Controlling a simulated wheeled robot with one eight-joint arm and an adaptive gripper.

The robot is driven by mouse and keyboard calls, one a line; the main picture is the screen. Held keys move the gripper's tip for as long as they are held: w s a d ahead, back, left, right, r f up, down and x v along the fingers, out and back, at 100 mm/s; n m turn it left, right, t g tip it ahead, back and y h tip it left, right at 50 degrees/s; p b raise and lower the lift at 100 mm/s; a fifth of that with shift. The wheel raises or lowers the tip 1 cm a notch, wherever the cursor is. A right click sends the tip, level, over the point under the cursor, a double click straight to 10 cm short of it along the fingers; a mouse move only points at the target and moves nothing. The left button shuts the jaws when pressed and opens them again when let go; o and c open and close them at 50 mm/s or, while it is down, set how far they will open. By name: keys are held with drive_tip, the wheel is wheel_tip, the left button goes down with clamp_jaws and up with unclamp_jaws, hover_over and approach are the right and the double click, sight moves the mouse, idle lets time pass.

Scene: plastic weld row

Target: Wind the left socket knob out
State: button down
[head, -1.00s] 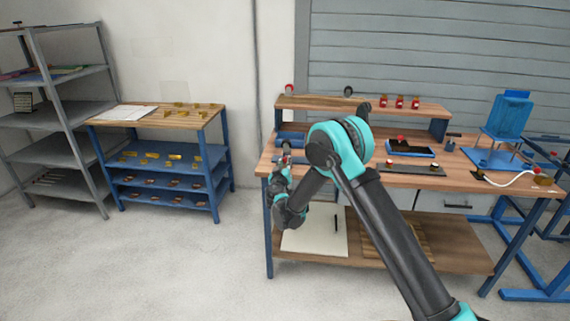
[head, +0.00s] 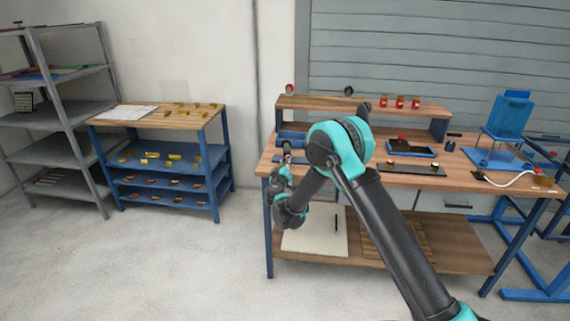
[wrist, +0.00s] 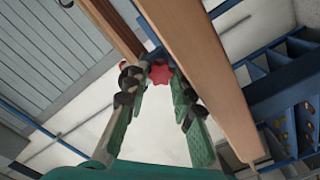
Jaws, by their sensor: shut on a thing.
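A red star-shaped knob (wrist: 160,73) sits between the fingertips in the wrist view. The knob's stem and socket are hidden in the wrist view. In the head view my gripper (head: 287,150) is small, at the left end of the workbench (head: 350,171). The knob in its grip cannot be made out there.
A raised wooden shelf (head: 365,104) runs along the back of the bench, with several red items (head: 400,102) on it. A blue tray (head: 411,148), a dark plate (head: 412,169) and a blue stand (head: 509,115) lie to the right. Blue shelving (head: 160,162) stands left, across open floor.

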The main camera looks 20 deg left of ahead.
drive_tip(key=c, duration=1.6)
unclamp_jaws()
drive_tip(key=shift+o, duration=0.2)
drive_tip(key=shift+s, duration=0.1)
drive_tip(key=v, duration=1.2)
drive_tip(key=shift+o, duration=0.5)
